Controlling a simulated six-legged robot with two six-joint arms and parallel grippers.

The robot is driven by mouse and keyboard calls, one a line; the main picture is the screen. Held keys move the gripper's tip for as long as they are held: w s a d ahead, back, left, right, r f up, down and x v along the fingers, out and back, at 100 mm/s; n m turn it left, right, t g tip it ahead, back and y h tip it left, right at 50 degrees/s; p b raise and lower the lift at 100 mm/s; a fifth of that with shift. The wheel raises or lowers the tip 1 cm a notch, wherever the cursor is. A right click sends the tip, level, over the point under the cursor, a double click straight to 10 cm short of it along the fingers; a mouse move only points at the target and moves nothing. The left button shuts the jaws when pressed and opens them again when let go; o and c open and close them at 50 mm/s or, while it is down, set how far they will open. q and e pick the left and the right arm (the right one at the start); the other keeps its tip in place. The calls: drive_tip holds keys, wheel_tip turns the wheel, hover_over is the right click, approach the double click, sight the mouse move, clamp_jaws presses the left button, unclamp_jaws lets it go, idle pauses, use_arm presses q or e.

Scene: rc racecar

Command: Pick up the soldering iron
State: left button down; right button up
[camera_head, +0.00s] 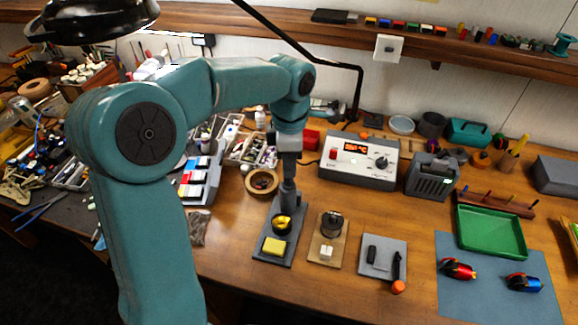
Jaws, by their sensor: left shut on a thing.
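My left gripper (288,158) points down from the teal arm above the back end of a dark grey stand base (262,257). It is shut on the upper part of an upright grey piece (288,193), which appears to be the soldering iron at its holder. The gripper and wrist hide its upper end, and I cannot tell whether it is clear of the holder. A yellow sponge (273,246) and a round cup with brass-coloured filling (282,224) are on the base. My right gripper is not in view.
A soldering station (358,163) with a lit display stands right of the gripper. A tape roll (262,183) lies left. A lamp arm (300,47) crosses above.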

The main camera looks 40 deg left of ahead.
use_arm(q)
wheel_tip(320, 180, up, 20)
drive_tip(key=p, duration=0.2)
drive_tip(key=shift+s, duration=0.15)
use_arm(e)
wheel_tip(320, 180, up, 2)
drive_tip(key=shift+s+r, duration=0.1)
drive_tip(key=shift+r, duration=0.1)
